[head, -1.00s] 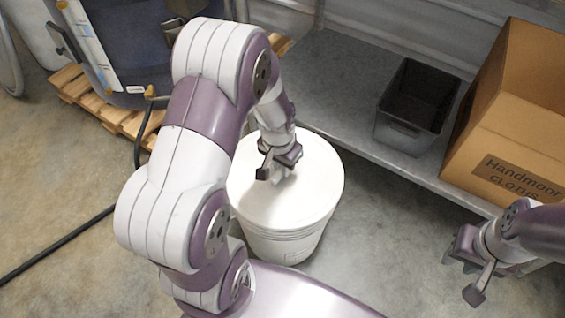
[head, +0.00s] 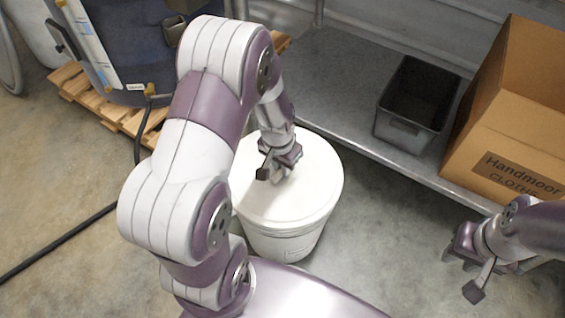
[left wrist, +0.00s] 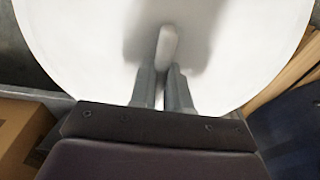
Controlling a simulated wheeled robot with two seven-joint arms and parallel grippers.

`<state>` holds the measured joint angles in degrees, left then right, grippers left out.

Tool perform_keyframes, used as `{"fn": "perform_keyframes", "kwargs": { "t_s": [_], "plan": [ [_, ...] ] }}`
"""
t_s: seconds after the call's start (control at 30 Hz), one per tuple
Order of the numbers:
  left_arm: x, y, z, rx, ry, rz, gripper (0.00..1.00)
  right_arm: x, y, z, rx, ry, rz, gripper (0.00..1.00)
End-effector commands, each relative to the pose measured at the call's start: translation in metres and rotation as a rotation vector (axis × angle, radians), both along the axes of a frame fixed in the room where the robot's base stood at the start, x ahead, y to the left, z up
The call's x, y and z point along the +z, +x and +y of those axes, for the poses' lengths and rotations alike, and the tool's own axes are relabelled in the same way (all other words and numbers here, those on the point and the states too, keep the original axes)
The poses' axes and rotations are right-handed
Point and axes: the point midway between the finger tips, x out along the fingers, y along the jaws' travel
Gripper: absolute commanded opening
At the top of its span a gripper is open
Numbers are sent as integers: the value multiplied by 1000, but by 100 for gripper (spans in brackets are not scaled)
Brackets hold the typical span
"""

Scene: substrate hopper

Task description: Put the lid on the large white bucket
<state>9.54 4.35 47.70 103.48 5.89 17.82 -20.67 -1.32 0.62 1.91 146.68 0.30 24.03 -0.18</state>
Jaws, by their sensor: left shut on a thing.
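The large white bucket (head: 283,243) stands upright on the concrete floor in the head view. The round white lid (head: 305,195) lies across its top and looks level; from this angle I cannot tell whether it is pressed down all round. My left gripper (head: 274,176) is over the lid's middle, shut on the lid's raised handle. In the left wrist view the two fingers (left wrist: 162,88) close on the handle (left wrist: 167,45), and the lid (left wrist: 230,55) fills most of the picture. My right gripper (head: 462,268) is at the lower right, away from the bucket; its finger gap is unclear.
A grey metal shelf (head: 335,70) behind the bucket holds a black bin (head: 405,135) and a cardboard box (head: 520,160). A wooden pallet (head: 105,115) with a dark blue container (head: 130,60) stands at the left. A black hose (head: 60,245) crosses the floor.

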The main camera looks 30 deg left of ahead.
Motion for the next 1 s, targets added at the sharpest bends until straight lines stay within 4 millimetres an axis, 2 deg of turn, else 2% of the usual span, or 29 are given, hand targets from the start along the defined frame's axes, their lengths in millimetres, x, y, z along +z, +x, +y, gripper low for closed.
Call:
{"fn": "perform_keyframes", "kwargs": {
  "t_s": [0.07,0.1,0.17,0.47,0.57,0.8,1.0],
  "plan": [
    [0,0,0,0,0,0,0,0,0,0,0,0,0,34],
    [0,0,0,0,0,0,29,0,0,0,0,0,0,34],
    [0,0,0,0,0,0,46,0,0,0,0,0,0,34],
    [3,0,0,0,0,0,46,3,0,0,0,0,0,34],
    [21,-2,0,0,0,0,46,15,0,0,0,0,0,34],
    [89,-9,1,0,0,-2,46,57,0,0,0,0,0,34],
    [122,-14,1,0,0,-1,46,73,0,0,0,0,0,34]
  ]
}}
